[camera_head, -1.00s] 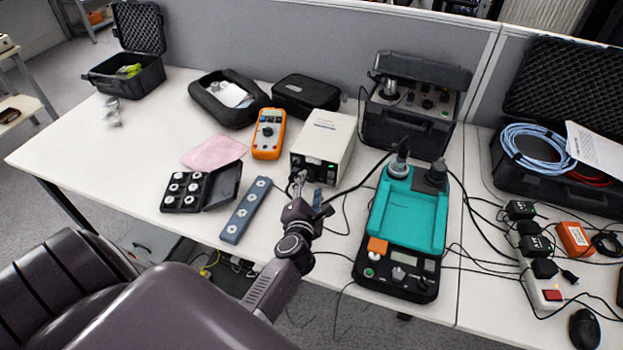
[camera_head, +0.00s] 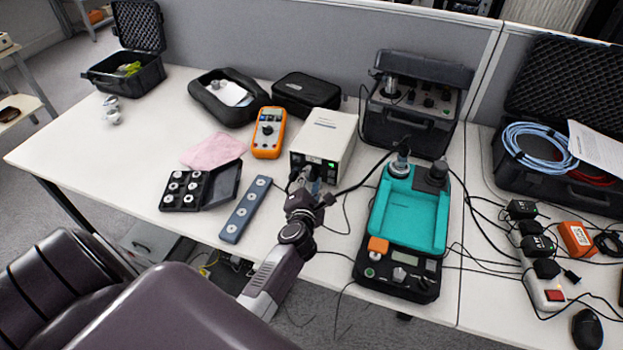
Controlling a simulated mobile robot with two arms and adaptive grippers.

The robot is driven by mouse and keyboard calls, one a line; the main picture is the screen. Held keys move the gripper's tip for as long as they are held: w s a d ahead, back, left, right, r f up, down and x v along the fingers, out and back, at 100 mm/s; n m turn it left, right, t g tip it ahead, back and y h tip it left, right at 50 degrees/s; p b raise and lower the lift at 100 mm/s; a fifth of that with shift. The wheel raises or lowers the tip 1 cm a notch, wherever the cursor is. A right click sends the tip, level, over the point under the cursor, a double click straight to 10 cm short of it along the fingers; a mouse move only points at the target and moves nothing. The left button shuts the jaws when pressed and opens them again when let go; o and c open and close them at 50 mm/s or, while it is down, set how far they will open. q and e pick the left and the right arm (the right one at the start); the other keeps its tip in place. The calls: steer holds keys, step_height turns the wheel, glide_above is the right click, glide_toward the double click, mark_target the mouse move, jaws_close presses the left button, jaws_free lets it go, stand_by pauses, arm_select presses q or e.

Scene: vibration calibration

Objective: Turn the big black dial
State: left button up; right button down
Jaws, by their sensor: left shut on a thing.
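A white box (camera_head: 325,138) stands near the middle of the table, its dark front panel (camera_head: 331,171) facing me with a small green light on the right. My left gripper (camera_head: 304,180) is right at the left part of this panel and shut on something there. The big black dial appears to be what it holds, but the fingers and wrist cover it, so its marks and angle cannot be read. My right gripper is not in view.
A teal and black device (camera_head: 410,222) stands right of my wrist. A blue strip with round pieces (camera_head: 246,210) and an open black case (camera_head: 190,187) lie left of it. An orange multimeter (camera_head: 268,134) lies left of the box. Black cables run close by.

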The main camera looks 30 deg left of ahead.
arm_select(q)
steer(key=shift+f, duration=0.1)
steer(key=shift+d+m+y+b, duration=0.1)
steer(key=shift+m+y+b, duration=0.25)
steer(key=shift+m, duration=0.15)
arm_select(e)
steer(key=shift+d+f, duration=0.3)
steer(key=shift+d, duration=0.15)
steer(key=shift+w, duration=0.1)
arm_select(q)
steer(key=o, duration=1.2)
steer(key=shift+c, duration=0.2)
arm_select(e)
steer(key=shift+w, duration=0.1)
arm_select(q)
steer(key=shift+s, duration=0.1)
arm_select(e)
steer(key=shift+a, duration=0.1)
arm_select(q)
steer(key=v, duration=1.2)
